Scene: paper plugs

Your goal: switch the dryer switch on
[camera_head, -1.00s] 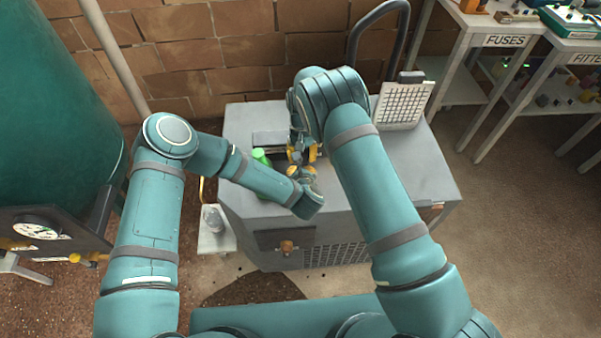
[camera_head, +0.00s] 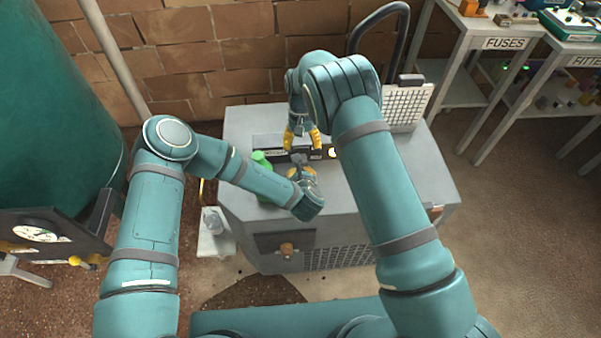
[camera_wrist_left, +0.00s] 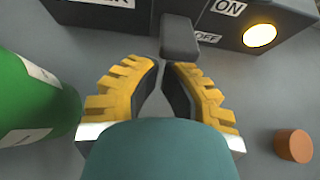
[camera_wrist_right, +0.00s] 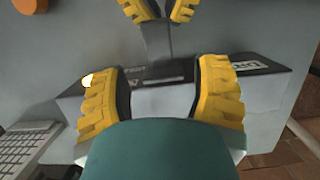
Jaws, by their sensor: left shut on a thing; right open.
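The dryer switch is a dark grey lever on a black panel. In the left wrist view the lever (camera_wrist_left: 180,38) stands beside the OFF label, with the ON label above it. My left gripper (camera_wrist_left: 164,68) is shut at the lever's end; the exact contact is partly hidden. In the right wrist view the lever (camera_wrist_right: 157,45) runs from the panel to the left gripper's yellow fingers (camera_wrist_right: 155,10). A round lamp (camera_wrist_left: 260,35) glows yellow beside the labels. My right gripper (camera_head: 301,138) is open and empty above the panel, on the lever's far side.
The panel sits on a grey cabinet (camera_head: 400,175). A green bottle (camera_wrist_left: 35,100) stands close to the left gripper, and an orange-brown knob (camera_wrist_left: 294,146) is on its other side. A white grid (camera_head: 408,105) stands at the cabinet's back right. Shelves (camera_head: 480,60) are farther right.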

